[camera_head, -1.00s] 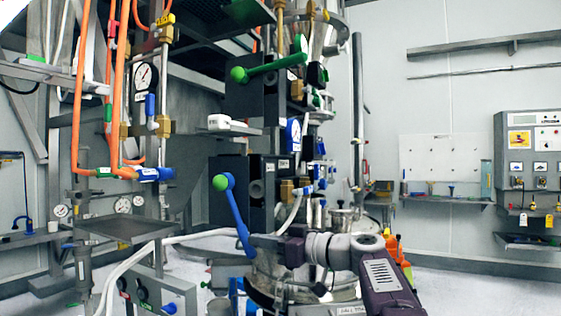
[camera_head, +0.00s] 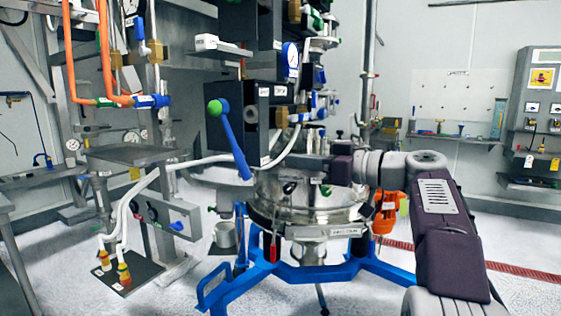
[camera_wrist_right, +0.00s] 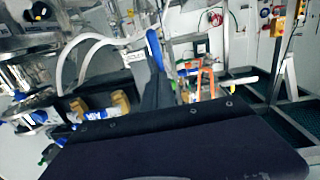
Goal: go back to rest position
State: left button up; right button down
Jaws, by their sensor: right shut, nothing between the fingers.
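My right arm comes in from the lower right of the head view. My right gripper (camera_head: 337,168) is at its end, in front of the upper part of the round steel sifter vessel (camera_head: 285,200). The gripper is shut and empty; its fingertips are small and hard to make out there. In the right wrist view the gripper's dark body fills the bottom, and a dark finger (camera_wrist_right: 156,88) points up the picture. I cannot tell whether the gripper touches the vessel. My left gripper is not in view.
A blue lever with a green knob (camera_head: 230,140) stands left of my right gripper. The vessel sits on a blue frame (camera_head: 270,278). An orange object (camera_head: 387,212) is close behind my right arm. White hoses (camera_head: 150,185) cross at left. Pale floor is free at right.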

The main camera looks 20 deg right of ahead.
jog(key=shift+s+d+r, duration=0.1)
jog(key=shift+s+d, duration=0.15)
jog(key=shift+s, duration=0.2)
jog(key=shift+d, duration=0.1)
